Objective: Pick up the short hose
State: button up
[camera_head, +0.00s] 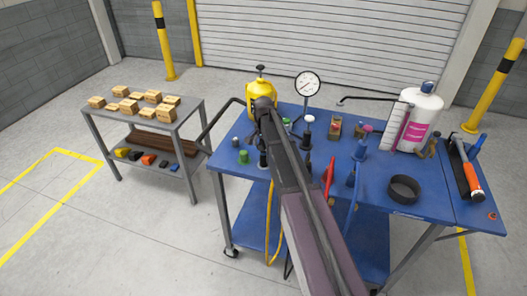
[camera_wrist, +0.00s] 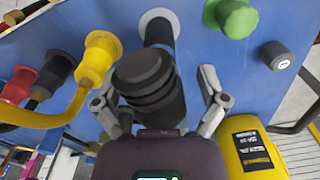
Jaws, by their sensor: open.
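A thick black ribbed cylinder (camera_wrist: 150,88) stands up from the blue tabletop in the wrist view, with a blue band low on its side. I take it to be the short hose, but its shape does not settle this. My gripper (camera_wrist: 157,101) is open, with one finger on each side of the cylinder. I cannot tell whether either finger touches it. In the head view my arm covers most of that part of the table, and the fingers cannot be made out there.
A yellow fitting with a yellow hose (camera_wrist: 100,58) is close on the left. A green cap (camera_wrist: 232,18), a dark knob (camera_wrist: 277,55) and a yellow container (camera_wrist: 250,150) are on the right. A gauge (camera_head: 308,84) and a white bottle (camera_head: 418,120) stand on the blue table (camera_head: 300,182).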

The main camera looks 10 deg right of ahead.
dwell(0.3)
grip_shut()
jog(key=shift+r, duration=0.15)
dwell(0.3)
notch_tip(320, 180, up, 4)
jog(key=p, duration=0.4)
jog(key=shift+f, duration=0.25)
jog(key=s+r+p, duration=0.1)
jog(key=s, duration=1.5)
jog(key=shift+a, duration=0.1)
